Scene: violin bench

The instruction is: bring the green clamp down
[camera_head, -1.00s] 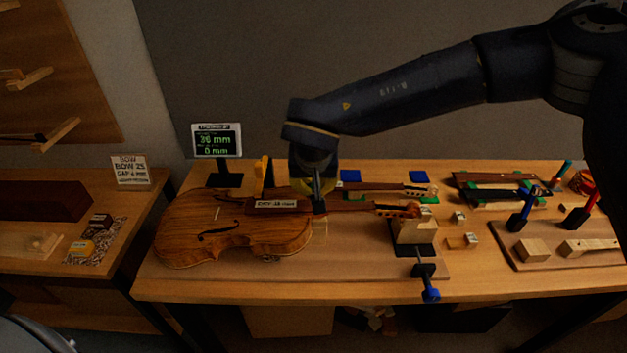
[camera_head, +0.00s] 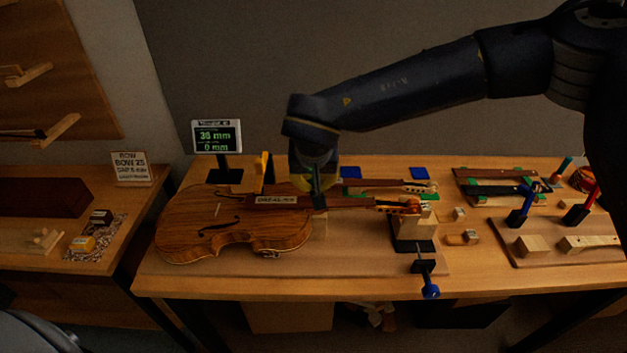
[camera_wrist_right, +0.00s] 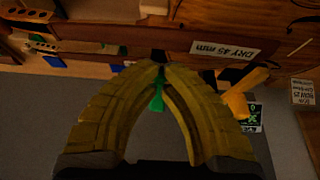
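The green clamp (camera_wrist_right: 157,96) shows in the right wrist view as a green handle between the yellow fingers of my right gripper (camera_wrist_right: 160,72). The fingertips come together on its upper part, and the rest is hidden. In the head view my right gripper (camera_head: 318,188) is over the violin (camera_head: 225,228), where body and neck meet. The clamp can hardly be made out there; a dark piece sits under the fingers at the neck. I cannot tell whether it touches the violin. My left gripper is not in view.
A yellow clamp-like piece (camera_head: 263,166) stands left of the gripper, near a display (camera_head: 217,137) reading about 36 mm and 0 mm. A wooden neck support (camera_head: 413,232) with a blue-handled clamp (camera_head: 430,290) is at right. Blue and red-handled clamps stand further right.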

